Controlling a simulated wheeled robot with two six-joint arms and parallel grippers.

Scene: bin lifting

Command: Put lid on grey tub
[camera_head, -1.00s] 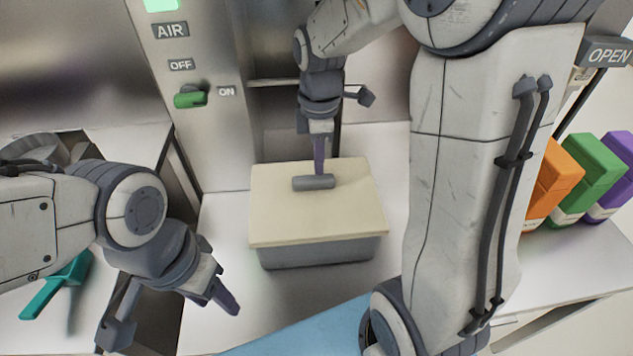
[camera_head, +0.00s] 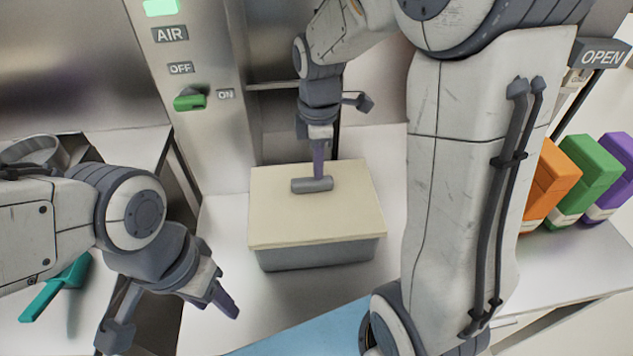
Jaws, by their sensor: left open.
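The grey tub (camera_head: 318,254) stands upright on the bench at the centre. A cream lid (camera_head: 315,225) lies on top of it and covers its opening. The lid has a dark grey bar handle (camera_head: 312,185) on top. My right gripper (camera_head: 319,172) points down at the handle from above, with a purple finger reaching it from behind. I cannot tell whether its jaws are closed round the bar. My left gripper (camera_head: 226,300) is open and empty, left of and nearer than the tub, apart from it.
A metal panel with a green switch (camera_head: 190,101) stands behind left. Orange (camera_head: 550,185), green (camera_head: 585,180) and purple (camera_head: 612,177) boxes stand at the right. A teal tool (camera_head: 55,288) lies at the left. A blue surface (camera_head: 310,332) is in front. Bench beside the tub is clear.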

